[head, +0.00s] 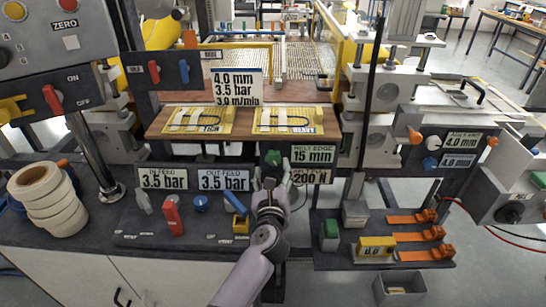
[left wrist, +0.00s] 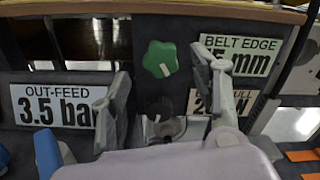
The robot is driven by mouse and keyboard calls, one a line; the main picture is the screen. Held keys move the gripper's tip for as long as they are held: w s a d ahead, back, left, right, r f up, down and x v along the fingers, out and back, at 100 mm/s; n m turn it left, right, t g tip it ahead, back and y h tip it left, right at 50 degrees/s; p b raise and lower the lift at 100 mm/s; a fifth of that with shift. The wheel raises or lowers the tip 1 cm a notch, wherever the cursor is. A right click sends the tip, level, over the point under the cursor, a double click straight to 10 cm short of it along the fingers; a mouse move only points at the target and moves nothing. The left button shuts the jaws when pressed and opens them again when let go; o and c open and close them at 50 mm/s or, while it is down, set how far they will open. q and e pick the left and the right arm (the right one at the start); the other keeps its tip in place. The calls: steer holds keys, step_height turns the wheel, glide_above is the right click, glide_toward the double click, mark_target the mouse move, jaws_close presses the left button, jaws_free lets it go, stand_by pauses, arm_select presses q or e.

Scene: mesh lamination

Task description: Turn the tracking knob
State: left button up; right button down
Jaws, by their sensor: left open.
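A green lobed knob (head: 273,157) with a pale pointer mark sits on a dark panel, left of the BELT EDGE 15 mm display (head: 313,155); no tracking label is readable. In the left wrist view the green knob (left wrist: 161,58) shows whole, pointer toward the lower right. My left gripper (head: 271,180) is open and empty, just in front of and below it. In the left wrist view its fingers (left wrist: 163,92) stand apart on either side, and neither appears to touch the knob. A dark round part (left wrist: 160,112) shows lower between the fingers. My right gripper is not seen.
The OUT-FEED 3.5 bar display (head: 223,180) is left of my gripper, with a blue lever (head: 235,203) close by. A display reading 200 N (head: 311,177) is below the belt edge one. A wooden board (head: 165,122) overhangs above. White tape rolls (head: 48,198) stand far left.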

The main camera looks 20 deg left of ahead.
mark_target(273, 159)
arm_select(q)
steer(key=x, duration=0.5)
steer(key=shift+w+a, duration=0.1)
steer(key=shift+w, duration=0.15)
steer(key=shift+c, duration=0.4)
steer(key=c, duration=1.1)
